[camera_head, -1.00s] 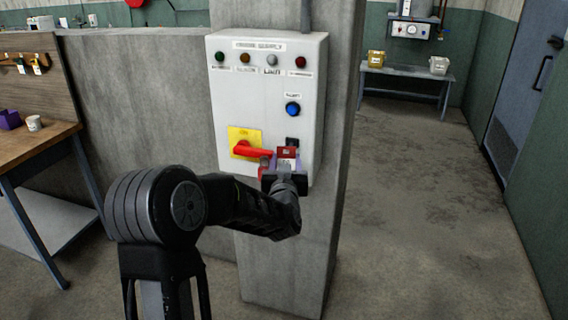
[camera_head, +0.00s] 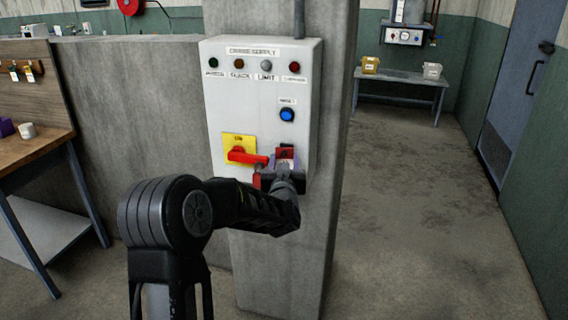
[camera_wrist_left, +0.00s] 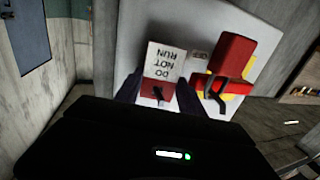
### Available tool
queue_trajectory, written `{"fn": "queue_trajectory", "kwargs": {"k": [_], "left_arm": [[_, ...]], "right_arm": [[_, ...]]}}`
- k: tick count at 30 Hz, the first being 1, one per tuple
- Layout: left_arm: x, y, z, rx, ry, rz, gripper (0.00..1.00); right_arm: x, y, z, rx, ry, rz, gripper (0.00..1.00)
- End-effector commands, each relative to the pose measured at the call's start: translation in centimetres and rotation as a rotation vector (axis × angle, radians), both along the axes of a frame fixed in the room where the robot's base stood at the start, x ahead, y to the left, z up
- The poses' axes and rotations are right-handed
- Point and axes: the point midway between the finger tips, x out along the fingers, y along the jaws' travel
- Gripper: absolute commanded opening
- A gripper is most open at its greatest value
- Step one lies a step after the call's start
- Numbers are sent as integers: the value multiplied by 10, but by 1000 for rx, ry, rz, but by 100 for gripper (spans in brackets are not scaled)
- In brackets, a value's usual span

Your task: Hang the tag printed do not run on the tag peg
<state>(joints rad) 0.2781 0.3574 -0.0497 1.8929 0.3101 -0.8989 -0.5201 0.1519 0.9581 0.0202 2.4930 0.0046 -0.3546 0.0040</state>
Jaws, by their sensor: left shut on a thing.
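The do not run tag is a white card with a red end; in the left wrist view its printed face (camera_wrist_left: 166,62) appears upside down. In the head view the tag (camera_head: 285,153) is against the lower right of the grey-white control box (camera_head: 262,85). My left gripper (camera_head: 285,170) is shut on it; in the left wrist view the left gripper's fingers (camera_wrist_left: 158,94) flank its red end. A small dark spot shows in that red end; I cannot tell whether it is a hole or the peg through it. The tag peg is not clearly visible. My right gripper is out of view.
Left of the tag are a red rotary handle (camera_head: 247,157) on a yellow plate and a red padlock (camera_wrist_left: 235,55) with a dark shackle. The box is on a concrete pillar (camera_head: 285,260). A workbench (camera_head: 35,150) stands at left.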

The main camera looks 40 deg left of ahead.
Motion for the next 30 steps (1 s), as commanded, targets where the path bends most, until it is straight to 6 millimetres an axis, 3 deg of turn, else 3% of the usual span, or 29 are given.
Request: {"fn": "queue_trajectory", "kwargs": {"k": [9,10,19,30], "left_arm": [[0,0,0,0,0,0,9],[0,0,0,0,0,0,47],[0,0,0,0,0,1,72],[-1,3,0,1,-1,6,72]], "right_arm": [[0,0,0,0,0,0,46],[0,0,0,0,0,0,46],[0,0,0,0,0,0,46],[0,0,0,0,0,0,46]]}}
